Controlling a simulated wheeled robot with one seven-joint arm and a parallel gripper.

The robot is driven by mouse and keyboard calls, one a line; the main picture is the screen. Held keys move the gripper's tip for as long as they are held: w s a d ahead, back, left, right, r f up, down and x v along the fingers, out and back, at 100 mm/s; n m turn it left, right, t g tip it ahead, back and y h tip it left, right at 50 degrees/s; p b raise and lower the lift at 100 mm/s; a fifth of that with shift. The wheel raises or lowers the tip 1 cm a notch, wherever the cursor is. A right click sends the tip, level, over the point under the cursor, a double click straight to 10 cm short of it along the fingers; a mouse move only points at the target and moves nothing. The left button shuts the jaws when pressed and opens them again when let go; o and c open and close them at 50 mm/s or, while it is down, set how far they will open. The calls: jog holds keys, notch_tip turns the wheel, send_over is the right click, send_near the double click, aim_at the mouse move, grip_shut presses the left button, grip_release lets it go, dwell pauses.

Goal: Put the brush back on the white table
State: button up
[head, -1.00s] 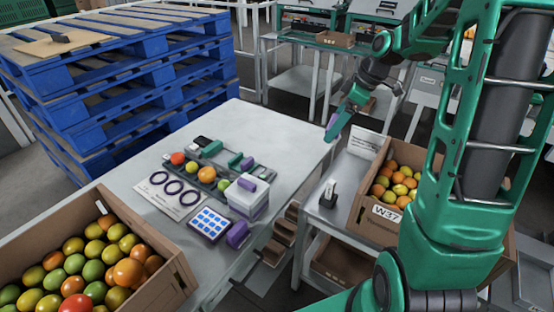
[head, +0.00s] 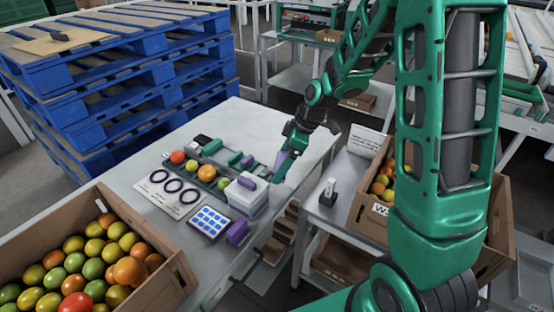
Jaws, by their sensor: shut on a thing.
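The white table (head: 262,118) stands in the middle of the head view, with a clear far surface. My gripper (head: 282,166) is over its right part, pointing down, just right of the white box with a purple top (head: 246,193). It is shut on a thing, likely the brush. Only small purple and green parts show at the jaws, and I cannot tell which belong to the brush. Whether the held thing touches the table cannot be told.
On the table are a rack with several tomatoes (head: 207,174), a sheet with purple rings (head: 170,191) and a blue-dotted tray (head: 209,222). A tomato carton (head: 170,275) is at lower left. A side table (head: 316,208) stands right. Blue pallets (head: 120,88) are behind.

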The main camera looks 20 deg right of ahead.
jog(key=shift+f, duration=3.05)
jog(key=shift+f, duration=0.3)
jog(key=o, duration=0.8)
jog(key=shift+c, duration=0.5)
jog(key=shift+w, duration=0.1)
jog(key=shift+r, duration=3.45)
